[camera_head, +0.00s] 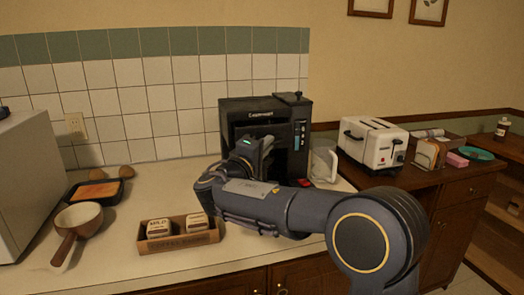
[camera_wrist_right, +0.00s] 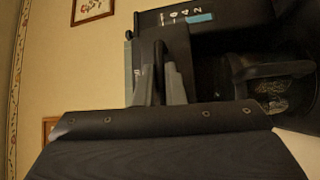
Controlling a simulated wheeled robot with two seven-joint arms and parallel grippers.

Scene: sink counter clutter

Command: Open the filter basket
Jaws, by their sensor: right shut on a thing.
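The black coffee maker (camera_head: 238,110) stands on the counter against the tiled wall, and its front with a blue display (camera_wrist_right: 200,18) fills the upper right of the right wrist view. My right gripper (camera_head: 264,150) is at the coffee maker's front, below its top part. It is shut on a dark part there, which looks like the filter basket's handle; the fingers (camera_wrist_right: 163,85) and the arm hide most of it. I cannot tell how far the basket is open. My left gripper is out of view.
A clear carafe (camera_head: 323,165) stands right of the coffee maker. A white toaster (camera_head: 373,142) is further right. A box with labelled packs (camera_head: 178,240), a brown saucepan (camera_head: 78,218) and a dark tray (camera_head: 108,181) are at left.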

